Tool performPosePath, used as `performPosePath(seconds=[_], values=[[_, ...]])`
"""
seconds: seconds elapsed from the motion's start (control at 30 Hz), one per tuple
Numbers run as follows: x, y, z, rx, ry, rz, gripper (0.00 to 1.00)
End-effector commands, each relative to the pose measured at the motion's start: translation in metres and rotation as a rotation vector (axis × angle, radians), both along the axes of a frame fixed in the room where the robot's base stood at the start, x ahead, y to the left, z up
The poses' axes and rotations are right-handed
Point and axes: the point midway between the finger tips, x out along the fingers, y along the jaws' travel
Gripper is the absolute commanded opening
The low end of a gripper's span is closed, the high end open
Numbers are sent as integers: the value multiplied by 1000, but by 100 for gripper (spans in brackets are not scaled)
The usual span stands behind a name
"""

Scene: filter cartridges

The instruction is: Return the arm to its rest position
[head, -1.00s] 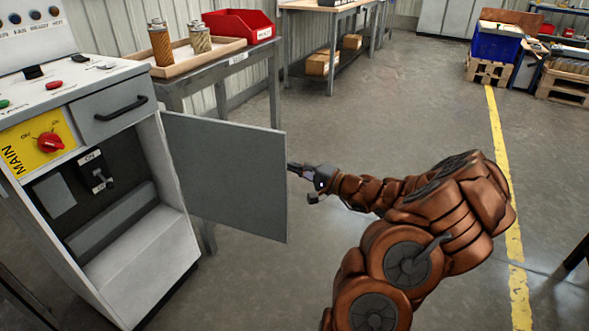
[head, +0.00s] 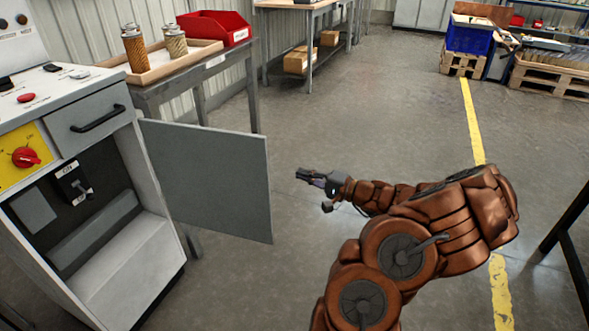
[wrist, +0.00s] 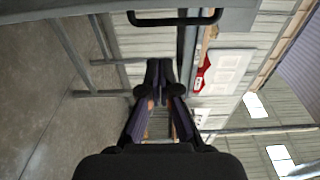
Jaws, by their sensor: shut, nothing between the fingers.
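My gripper (head: 312,177) is in the middle of the head view, at the end of my copper-coloured arm, to the right of the open cabinet door and apart from it. Its fingers point left and hold nothing. In the wrist view the two dark fingers (wrist: 159,80) meet at their tips with nothing between them. The arm is bent over the open floor.
The grey cabinet (head: 150,250) stands at the left with its door (head: 210,185) swung open toward my gripper. Behind it, a bench carries a tray (head: 165,68) with two filter cartridges and a red bin (head: 215,27). The floor (head: 350,95) behind my arm is clear.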

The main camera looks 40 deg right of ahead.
Motion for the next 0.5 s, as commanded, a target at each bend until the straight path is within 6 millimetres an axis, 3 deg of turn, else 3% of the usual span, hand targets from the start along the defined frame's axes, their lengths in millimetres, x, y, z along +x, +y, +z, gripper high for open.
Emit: performPosePath(seconds=[0.2,0.5], values=[[-12,-3,0,0,0,0,0],[-11,1,4,-3,-1,11,0]])
